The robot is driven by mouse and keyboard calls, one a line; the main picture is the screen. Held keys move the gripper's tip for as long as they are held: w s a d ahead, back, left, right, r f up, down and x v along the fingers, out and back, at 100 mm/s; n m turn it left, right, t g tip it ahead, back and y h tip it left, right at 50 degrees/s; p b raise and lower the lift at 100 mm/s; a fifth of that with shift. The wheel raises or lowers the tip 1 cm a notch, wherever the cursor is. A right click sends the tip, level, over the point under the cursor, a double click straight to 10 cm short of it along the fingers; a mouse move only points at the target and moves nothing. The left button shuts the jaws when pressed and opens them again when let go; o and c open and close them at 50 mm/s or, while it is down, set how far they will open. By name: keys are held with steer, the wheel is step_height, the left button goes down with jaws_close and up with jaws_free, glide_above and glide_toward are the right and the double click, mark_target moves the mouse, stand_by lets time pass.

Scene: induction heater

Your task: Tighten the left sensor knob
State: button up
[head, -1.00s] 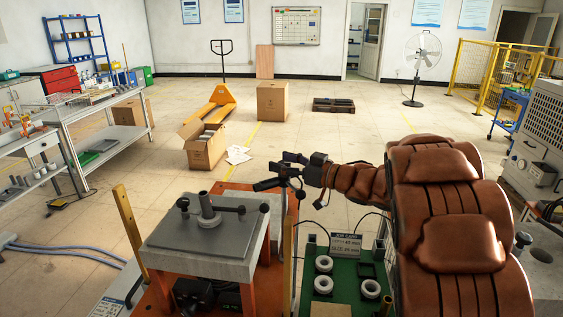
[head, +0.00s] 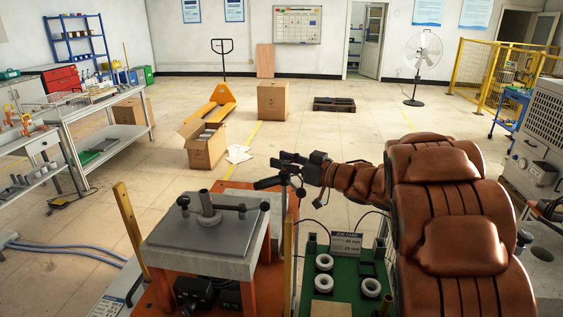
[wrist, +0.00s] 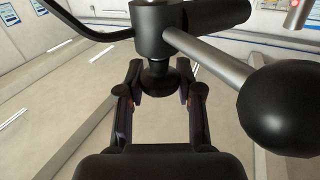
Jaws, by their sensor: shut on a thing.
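In the wrist view, a round black knob (wrist: 158,82) sits between my gripper's two fingers (wrist: 160,98), below a black clamp block (wrist: 157,28). My gripper is shut on this knob. A silver rod (wrist: 212,58) and a black cylinder (wrist: 218,14) extend from the block to the right. In the head view, my gripper (head: 286,163) reaches left to the small black sensor fixture (head: 268,183) beside the grey plate. The knob is too small to make out there. I cannot tell from the frames whether it is the left one.
A large black ball (wrist: 282,108) is close on the right in the wrist view. A grey plate (head: 190,240) with a post and black-ended rods stands at the front. A green board (head: 340,282) with white rings lies right of it.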

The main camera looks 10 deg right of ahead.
steer(key=shift+m+t+h+b, duration=0.4)
steer(key=shift+h, duration=0.1)
steer(key=shift+m+t+h+b, duration=0.8)
steer(key=shift+h+b, duration=0.25)
steer(key=shift+h, duration=0.15)
steer(key=m+h+b, duration=0.1)
steer(key=b, duration=0.1)
steer(key=m+t+h+b, duration=0.1)
steer(key=b, duration=0.1)
steer(key=shift+f+h, duration=0.25)
steer(key=shift+h, duration=0.15)
steer(key=m+t+h+b, duration=0.1)
steer(key=m+h+b, duration=0.1)
steer(key=b, duration=0.3)
steer(key=shift+h, duration=0.3)
steer(key=shift+h+b, duration=0.3)
steer(key=shift+b, duration=0.2)
steer(key=shift+d+r+m+h+b, duration=0.1)
steer(key=shift+r+m+h+b, duration=0.15)
steer(key=shift+m+h+b, duration=0.45)
steer(key=o, duration=1.1)
